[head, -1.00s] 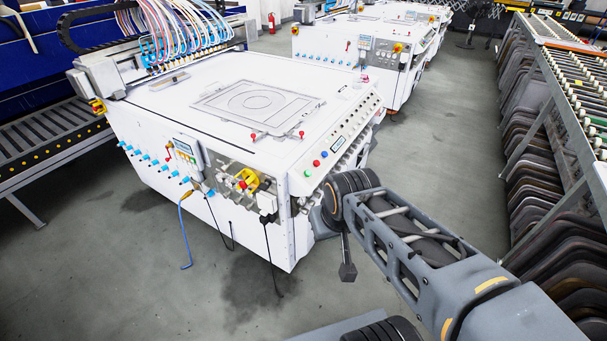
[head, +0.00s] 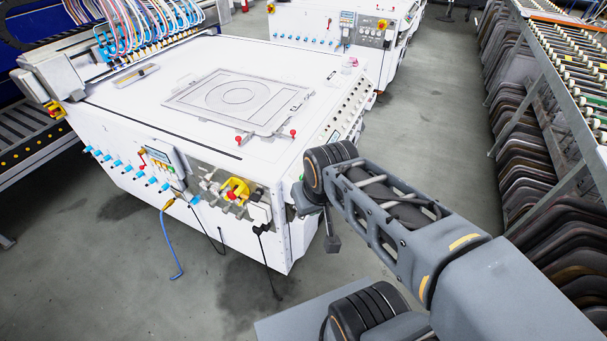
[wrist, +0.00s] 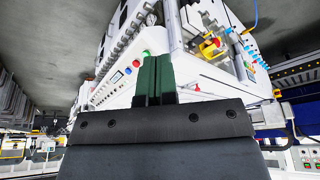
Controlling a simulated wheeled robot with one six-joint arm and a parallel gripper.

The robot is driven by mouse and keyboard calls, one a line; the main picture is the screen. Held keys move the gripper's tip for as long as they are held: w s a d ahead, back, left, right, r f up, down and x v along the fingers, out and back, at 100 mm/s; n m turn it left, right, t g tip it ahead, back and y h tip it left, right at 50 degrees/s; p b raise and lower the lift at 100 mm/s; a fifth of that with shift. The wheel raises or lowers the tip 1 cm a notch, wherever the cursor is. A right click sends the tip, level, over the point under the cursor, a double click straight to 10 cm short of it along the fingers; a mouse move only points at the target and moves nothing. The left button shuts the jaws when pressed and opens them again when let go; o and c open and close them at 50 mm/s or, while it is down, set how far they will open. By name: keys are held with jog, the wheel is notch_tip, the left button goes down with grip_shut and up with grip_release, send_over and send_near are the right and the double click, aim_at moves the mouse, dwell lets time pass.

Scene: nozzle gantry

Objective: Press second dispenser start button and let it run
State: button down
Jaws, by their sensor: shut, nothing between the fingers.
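The near white dispenser machine (head: 230,170) fills the middle of the head view. Its sloped control strip (head: 350,112) runs along the right edge, and my arm hides the lower end. In the wrist view the strip shows a green button (wrist: 147,53), a red button (wrist: 136,62) and a blue button (wrist: 128,70) in a row beside a small display. My gripper (wrist: 155,62) is shut and empty, its dark green fingers pointing at the strip. The fingertips appear close to the green button; I cannot tell whether they touch. My gripper is not clearly visible in the head view.
A second white machine (head: 330,30) stands behind the near one. A yellow-and-red switch (head: 235,190) and a hanging blue hose (head: 172,240) are on the near machine's front. A rack (head: 550,160) stands right. Grey floor (head: 440,130) between is clear.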

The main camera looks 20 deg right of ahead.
jog(key=w+d+m+t+h+p, duration=0.1)
jog(key=w+d+t, duration=0.3)
jog(key=w+d, duration=0.5)
jog(key=w+d+t+h+p, duration=0.1)
jog(key=w+d+t, duration=0.25)
jog(key=w, duration=0.85)
jog(key=w+d+f+n+t+y+p, duration=0.2)
jog(key=w+f+y, duration=0.2)
jog(key=y, duration=0.2)
jog(key=s+f+g+y, duration=0.2)
jog(key=s+f+y, duration=0.3)
jog(key=y, duration=0.2)
jog(key=shift+a+f+y, duration=0.25)
jog(key=shift+a+y, duration=0.15)
jog(key=shift+a, duration=0.05)
jog(key=shift+f, duration=0.15)
